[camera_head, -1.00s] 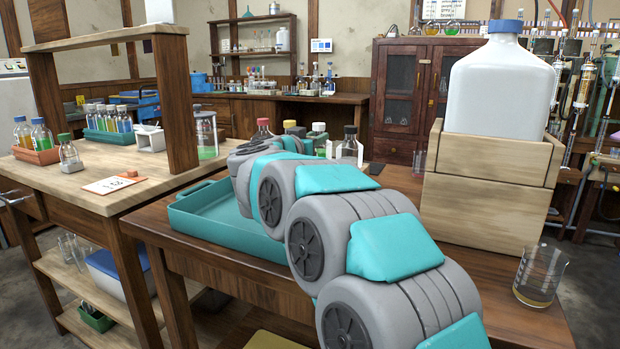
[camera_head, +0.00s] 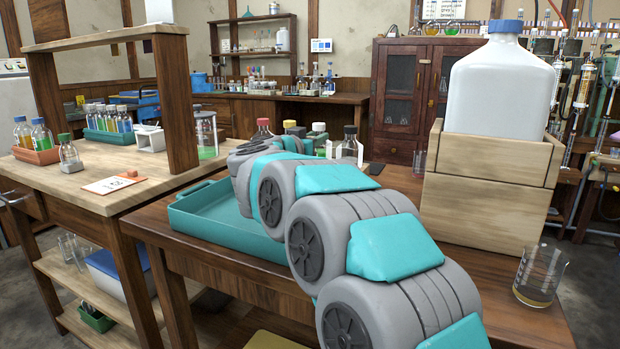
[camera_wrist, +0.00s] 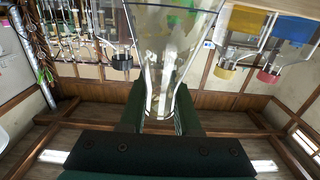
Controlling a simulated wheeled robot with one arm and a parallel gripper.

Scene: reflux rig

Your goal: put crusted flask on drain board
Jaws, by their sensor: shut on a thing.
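My gripper (camera_wrist: 160,100) is shut on a clear glass flask (camera_wrist: 172,45) in the wrist view, its dark green fingers on either side of the narrow neck. The body widens away from the fingers and runs out of frame. Yellowish-green patches show in or through the glass. In the head view my arm links hide both gripper and flask. A teal tray with a raised rim (camera_head: 222,235), perhaps the drain board, lies on the wooden bench beside and partly behind my arm. I cannot tell whether the flask is over it or touching anything.
Capped bottles (camera_head: 349,146) stand just beyond my arm; red and yellow caps appear upside down in the wrist view. A wooden crate (camera_head: 485,205) holding a large white jug (camera_head: 502,85) stands right, with a beaker (camera_head: 540,275) nearby. A side bench (camera_head: 85,190) stands left.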

